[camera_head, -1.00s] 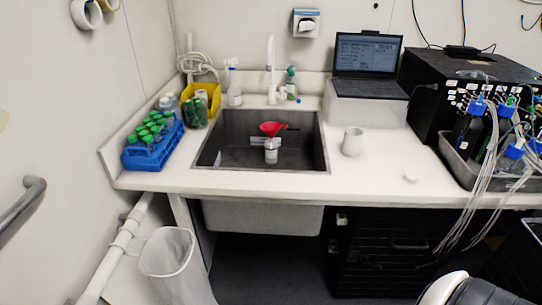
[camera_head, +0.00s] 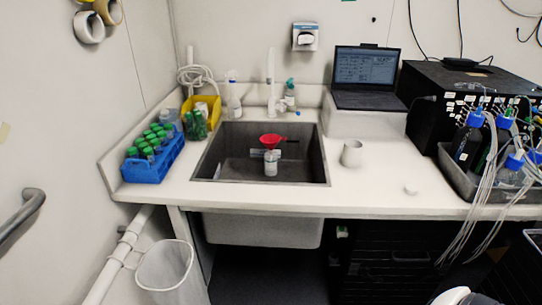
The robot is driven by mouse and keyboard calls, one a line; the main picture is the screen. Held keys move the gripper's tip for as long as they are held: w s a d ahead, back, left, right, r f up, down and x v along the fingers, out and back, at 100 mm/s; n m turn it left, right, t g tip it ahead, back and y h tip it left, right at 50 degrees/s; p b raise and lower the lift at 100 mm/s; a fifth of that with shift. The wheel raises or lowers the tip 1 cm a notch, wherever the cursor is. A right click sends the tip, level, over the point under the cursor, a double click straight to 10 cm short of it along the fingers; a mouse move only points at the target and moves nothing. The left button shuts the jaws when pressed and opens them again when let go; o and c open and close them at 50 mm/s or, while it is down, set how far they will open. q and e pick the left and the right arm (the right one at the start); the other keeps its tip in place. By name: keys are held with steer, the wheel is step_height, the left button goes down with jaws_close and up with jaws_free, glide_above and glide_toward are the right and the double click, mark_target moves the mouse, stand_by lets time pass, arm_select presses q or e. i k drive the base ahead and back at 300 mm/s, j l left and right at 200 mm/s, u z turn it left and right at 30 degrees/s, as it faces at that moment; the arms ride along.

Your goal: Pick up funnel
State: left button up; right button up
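A red funnel (camera_head: 270,140) with a dark handle-like piece at its right sits upright in the grey sink (camera_head: 222,163). Below it is a clear or whitish bottle (camera_head: 271,164), and the funnel appears to rest on its top. Neither of my grippers shows in the head view. A white rounded part at the bottom right edge may be mine.
A blue rack (camera_head: 148,172) of green-capped tubes stands left of the sink. A white cup (camera_head: 351,154) stands to its right. Behind are a faucet, spray bottles and a laptop (camera_head: 366,78). A tray of blue-capped bottles with tubing is at far right. The front counter edge is clear.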

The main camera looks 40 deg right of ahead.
mark_target(270, 141)
steer(key=z, duration=1.75)
